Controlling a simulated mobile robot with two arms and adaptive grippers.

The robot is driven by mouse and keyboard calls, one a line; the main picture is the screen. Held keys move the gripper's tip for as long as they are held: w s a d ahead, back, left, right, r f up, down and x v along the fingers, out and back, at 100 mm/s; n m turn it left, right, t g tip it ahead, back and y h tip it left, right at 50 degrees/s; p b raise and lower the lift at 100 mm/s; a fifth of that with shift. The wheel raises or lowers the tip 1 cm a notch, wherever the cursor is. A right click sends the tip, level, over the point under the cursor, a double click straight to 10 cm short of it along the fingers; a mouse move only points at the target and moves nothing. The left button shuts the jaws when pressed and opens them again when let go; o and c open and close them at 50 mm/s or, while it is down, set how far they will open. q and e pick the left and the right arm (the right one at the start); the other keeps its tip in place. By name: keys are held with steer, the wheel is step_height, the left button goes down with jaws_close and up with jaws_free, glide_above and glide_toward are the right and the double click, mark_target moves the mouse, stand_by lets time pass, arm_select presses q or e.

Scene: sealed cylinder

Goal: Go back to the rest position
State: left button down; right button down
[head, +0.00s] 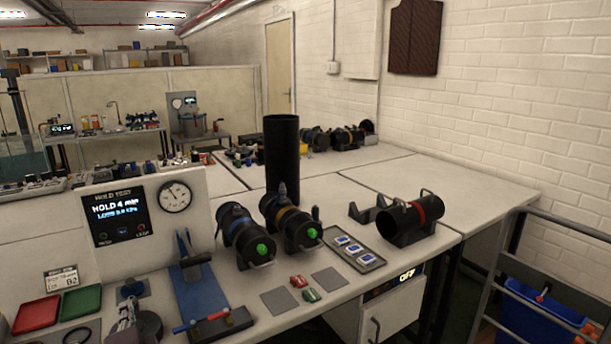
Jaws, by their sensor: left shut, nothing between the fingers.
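My right gripper is not in view. Two dark cylinders lie side by side on the bench, one with a blue ring (238,232) and one with a yellow ring (288,222). Each has a green centre on its near end. A third cylinder with a red ring (410,219) lies on a cradle to the right. My left gripper is apart from all three.
A panel (140,218) with a gauge reads "HOLD 4 min". A tall black tube (282,150) stands behind the cylinders. The bench's right back (450,185) is clear.

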arm_select(q)
steer(key=s+f, duration=0.1)
steer(key=f, duration=0.1)
steer(key=s+f+n+g, duration=0.1)
steer(key=f, duration=0.1)
steer(key=s+d+f+n+g+h, duration=0.1)
steer(key=f, duration=0.1)
steer(key=shift+s+f, duration=0.15)
steer(key=shift+s, duration=0.1)
steer(key=s+d+f+n+g+h, duration=0.25)
steer(key=s+d+f, duration=0.3)
steer(key=s, duration=0.45)
steer(key=s+d+f+n+g+h, duration=0.25)
steer(key=s+d+f, duration=0.3)
steer(key=s, duration=0.35)
steer(key=s+d+f+n+g+h, duration=0.2)
steer(key=s+d+f+g+h, duration=0.15)
steer(key=s+d, duration=0.45)
steer(key=s+a+f+g, duration=0.1)
steer(key=s+f, duration=0.1)
steer(key=f, duration=1.2)
steer(key=s+a+f+g, duration=0.1)
steer(key=s+f, duration=0.1)
steer(key=f, duration=1.2)
steer(key=s+a+f+g, duration=0.1)
steer(key=s+a+f, duration=0.2)
steer(key=s+f, duration=1.2)
steer(key=shift+s+f+m+y, duration=0.15)
steer(key=shift+s+m+y, duration=0.25)
steer(key=shift+s, duration=0.65)
